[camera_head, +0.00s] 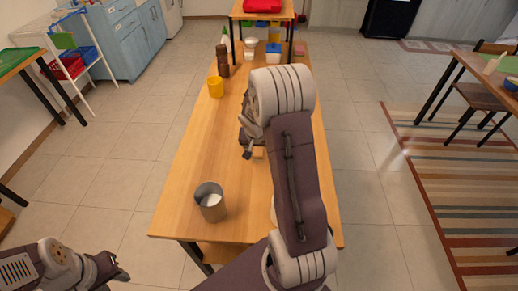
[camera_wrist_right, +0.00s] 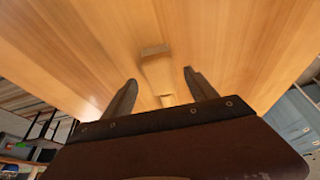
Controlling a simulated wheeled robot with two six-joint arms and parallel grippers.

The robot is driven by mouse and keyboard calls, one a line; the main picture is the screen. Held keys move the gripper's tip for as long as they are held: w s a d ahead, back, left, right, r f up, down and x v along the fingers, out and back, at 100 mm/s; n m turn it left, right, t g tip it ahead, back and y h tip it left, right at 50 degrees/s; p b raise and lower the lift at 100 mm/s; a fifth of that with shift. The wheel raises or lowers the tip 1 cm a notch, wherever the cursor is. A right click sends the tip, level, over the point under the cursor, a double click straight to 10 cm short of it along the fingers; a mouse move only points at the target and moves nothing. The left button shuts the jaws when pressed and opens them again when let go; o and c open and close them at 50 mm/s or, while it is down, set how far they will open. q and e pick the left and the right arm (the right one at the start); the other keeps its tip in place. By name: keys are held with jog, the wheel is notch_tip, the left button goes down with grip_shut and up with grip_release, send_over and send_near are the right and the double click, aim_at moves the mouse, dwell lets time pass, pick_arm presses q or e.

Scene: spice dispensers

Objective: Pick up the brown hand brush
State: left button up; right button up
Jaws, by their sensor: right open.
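What looks like the brown hand brush (camera_wrist_right: 157,72) lies on the wooden table in the right wrist view, light tan and close to the table's colour. My right gripper (camera_wrist_right: 160,82) is open, its two fingers on either side of the brush's line; I cannot tell how far above it they are. In the head view my right gripper (camera_head: 246,149) is over the middle of the table, partly hidden by my arm. A small tan piece beside it (camera_head: 258,153) may be the brush; the rest is hidden. My left gripper (camera_head: 112,270) is low at the left, off the table.
A grey metal cup (camera_head: 210,202) with white contents stands near the table's front left. A yellow cup (camera_head: 215,87), a brown bottle (camera_head: 222,68) and several containers stand farther back. The table's (camera_head: 190,160) left middle is clear.

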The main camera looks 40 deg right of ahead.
aim_at(258, 149)
jog(key=shift+x, duration=1)
jog(key=shift+w+f, duration=0.3)
jog(key=shift+f, duration=0.15)
jog(key=shift+s+r, duration=0.15)
jog(key=shift+c, duration=0.9)
grip_shut()
notch_tip(258, 149, up, 4)
jog(key=shift+r+p, duration=0.15)
jog(key=shift+p, duration=0.8)
jog(key=s+d+r+p, duration=0.4)
jog(key=s+d+r, duration=0.2)
jog(key=d, duration=0.4)
jog(key=shift+r, duration=0.35)
